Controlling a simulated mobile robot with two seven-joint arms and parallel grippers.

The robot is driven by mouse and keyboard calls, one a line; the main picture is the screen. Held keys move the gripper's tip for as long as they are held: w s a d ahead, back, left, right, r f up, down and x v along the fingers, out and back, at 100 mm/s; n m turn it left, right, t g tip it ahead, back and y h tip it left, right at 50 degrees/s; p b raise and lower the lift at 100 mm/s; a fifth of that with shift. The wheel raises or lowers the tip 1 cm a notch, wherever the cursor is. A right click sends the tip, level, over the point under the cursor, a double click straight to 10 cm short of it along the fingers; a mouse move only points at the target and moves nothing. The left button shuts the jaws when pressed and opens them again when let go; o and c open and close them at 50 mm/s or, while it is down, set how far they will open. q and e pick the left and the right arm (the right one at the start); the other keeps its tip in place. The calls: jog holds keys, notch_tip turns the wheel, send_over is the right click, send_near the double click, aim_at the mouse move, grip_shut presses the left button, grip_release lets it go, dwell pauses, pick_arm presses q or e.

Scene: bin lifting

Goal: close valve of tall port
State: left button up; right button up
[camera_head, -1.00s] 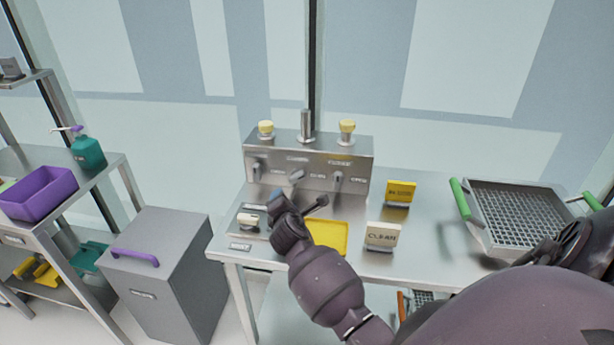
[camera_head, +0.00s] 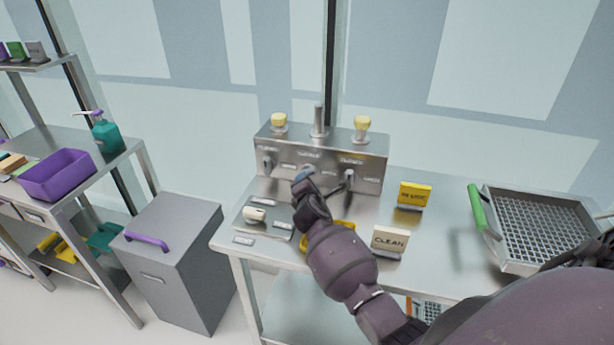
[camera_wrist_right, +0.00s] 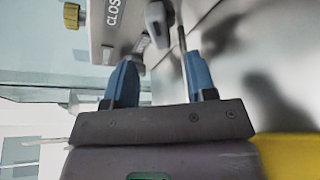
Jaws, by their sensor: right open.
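The steel valve panel (camera_head: 280,181) stands at the back of the table. The tall port (camera_head: 319,122) is a bare metal post in the middle of its top, between two yellow-capped ports. A left lever (camera_head: 267,161) and a right lever (camera_head: 349,178) show on the panel front. The middle lever below the tall port is mostly hidden by my right gripper (camera_head: 304,176). In the right wrist view, my right gripper (camera_wrist_right: 162,75) has its two blue fingers apart. A grey lever (camera_wrist_right: 157,22) lies just beyond the gap between them; contact cannot be told. My left gripper is not in view.
A yellow tray (camera_head: 343,226) lies partly behind my right arm. A CLEAN sign (camera_head: 390,240) and a yellow sign (camera_head: 414,194) stand to its right. A mesh basket (camera_head: 493,248) with green handles is at the right. A grey bin (camera_head: 172,262) stands left of the table.

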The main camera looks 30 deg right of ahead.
jog(key=shift+x, duration=3.35)
jog(key=shift+r, duration=0.1)
jog(key=c, duration=0.9)
